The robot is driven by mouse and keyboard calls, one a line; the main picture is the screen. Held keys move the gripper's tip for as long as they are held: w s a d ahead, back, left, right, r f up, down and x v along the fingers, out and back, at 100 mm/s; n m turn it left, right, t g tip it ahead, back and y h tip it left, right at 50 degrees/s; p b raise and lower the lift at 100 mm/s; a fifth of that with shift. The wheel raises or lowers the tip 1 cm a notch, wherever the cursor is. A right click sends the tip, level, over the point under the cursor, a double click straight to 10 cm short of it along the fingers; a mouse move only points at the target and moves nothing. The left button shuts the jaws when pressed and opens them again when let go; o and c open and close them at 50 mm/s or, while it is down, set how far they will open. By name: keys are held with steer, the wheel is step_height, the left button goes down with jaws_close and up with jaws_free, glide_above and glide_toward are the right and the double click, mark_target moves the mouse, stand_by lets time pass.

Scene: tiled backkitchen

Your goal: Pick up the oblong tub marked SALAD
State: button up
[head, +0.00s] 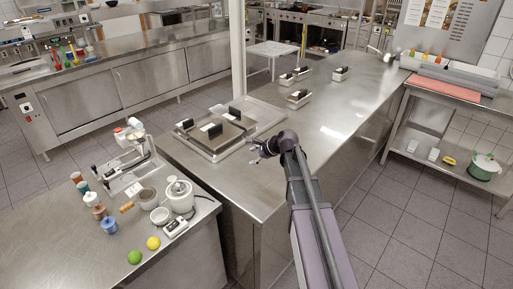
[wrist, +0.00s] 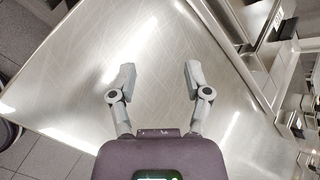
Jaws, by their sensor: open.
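Several small steel tubs with black tags stand on the long steel counter (head: 330,115), and no tag is legible in the head view. Two tubs sit close together, the rear one (head: 301,75) beside the left one (head: 286,80). A third tub (head: 298,99) is nearer, and another (head: 340,74) stands to the right. I cannot tell which is marked SALAD. My gripper (head: 257,150) is open and empty above the near part of the counter. In the wrist view it (wrist: 160,75) faces bare steel, with a black-tagged container (wrist: 283,29) at the upper right edge.
A wide steel tray (head: 262,122) with black-tagged lidded containers lies left of my gripper. A white post (head: 238,50) rises behind it. A side counter at left front holds a white pot (head: 180,195), jars, a lime and a lemon. The counter's right part is clear.

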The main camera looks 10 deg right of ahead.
steer(key=s+f+n+g+h+b, duration=0.1)
steer(key=s+f+n, duration=0.1)
steer(key=s+n, duration=0.1)
steer(key=s+a+f+n+g+h+b, duration=0.1)
steer(key=s+f+n, duration=0.2)
steer(key=s, duration=0.3)
steer(key=s+a+f+n+g+h+b, duration=0.1)
steer(key=s+f+n, duration=0.2)
steer(key=s, duration=0.2)
steer(key=shift+a+f+n+g+b, duration=0.2)
steer(key=shift+n+g+b, duration=0.15)
steer(key=shift+n+g, duration=0.05)
steer(key=s+d+f+n+g+h+b, duration=0.1)
steer(key=s+f+n+h, duration=0.1)
steer(key=s+n, duration=0.2)
steer(key=s+d+f+n+g+h+b, duration=0.1)
steer(key=s+n, duration=0.3)
steer(key=s, duration=0.4)
steer(key=shift+f+n+g+h+b, duration=0.4)
steer(key=shift+f+h+b, duration=0.1)
steer(key=shift+f, duration=0.3)
steer(key=shift+a, duration=0.1)
